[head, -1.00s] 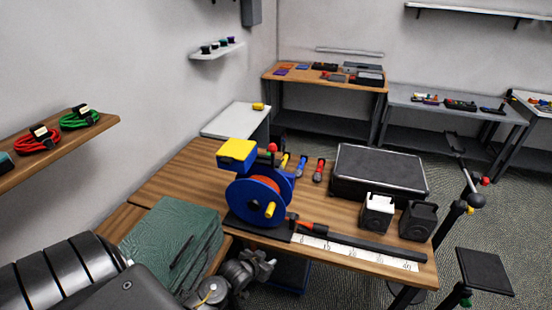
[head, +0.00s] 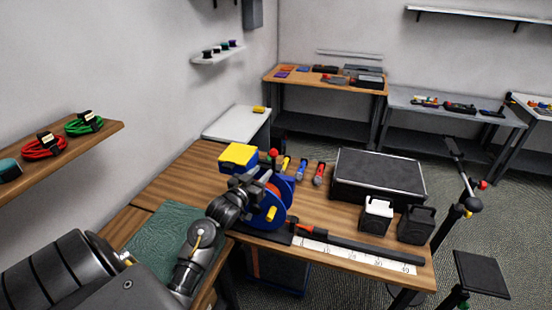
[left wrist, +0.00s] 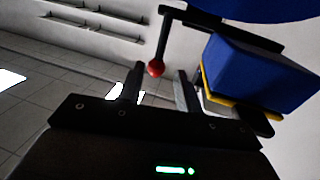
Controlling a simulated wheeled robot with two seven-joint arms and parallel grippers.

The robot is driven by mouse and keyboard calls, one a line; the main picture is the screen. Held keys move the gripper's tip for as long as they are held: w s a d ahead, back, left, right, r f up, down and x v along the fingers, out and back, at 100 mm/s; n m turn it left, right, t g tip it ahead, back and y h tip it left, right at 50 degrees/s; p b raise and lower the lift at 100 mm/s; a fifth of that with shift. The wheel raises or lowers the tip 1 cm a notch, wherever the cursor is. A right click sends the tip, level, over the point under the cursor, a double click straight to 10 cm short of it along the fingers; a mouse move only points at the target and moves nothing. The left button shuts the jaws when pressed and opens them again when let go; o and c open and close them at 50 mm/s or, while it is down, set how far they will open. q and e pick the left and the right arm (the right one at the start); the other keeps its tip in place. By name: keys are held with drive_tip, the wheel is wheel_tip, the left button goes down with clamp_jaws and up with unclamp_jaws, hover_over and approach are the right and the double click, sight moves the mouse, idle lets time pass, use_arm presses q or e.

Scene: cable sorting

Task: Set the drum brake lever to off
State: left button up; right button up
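The cable drum (head: 270,210) is blue, with an orange-red cable inside and a yellow handle. It stands on a dark base on the wooden bench. The drum brake lever ends in a red ball knob (head: 273,154), which stands up beside the yellow-topped blue box (head: 238,156). In the left wrist view the knob (left wrist: 155,68) hangs on a dark rod (left wrist: 163,38). My left gripper (head: 262,180) is at the drum's near left side, below the knob. In the left wrist view its fingers (left wrist: 158,88) are apart, with the knob appearing between and just past their tips.
Several coloured tools (head: 302,170) lie behind the drum. A measuring strip (head: 350,252) runs along the front edge. A green mat (head: 160,240) lies at left.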

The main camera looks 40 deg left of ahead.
sight(273, 161)
use_arm(q)
drive_tip(key=shift+w+a, duration=0.2)
drive_tip(key=shift+w, duration=1.05)
drive_tip(key=w+b, duration=0.1)
drive_tip(key=w, duration=0.1)
drive_tip(key=w+b, duration=0.2)
drive_tip(key=w, duration=0.1)
drive_tip(key=w+a+b, duration=0.1)
drive_tip(key=w+b, duration=0.1)
drive_tip(key=w, duration=0.1)
drive_tip(key=shift+f, duration=0.1)
clamp_jaws()
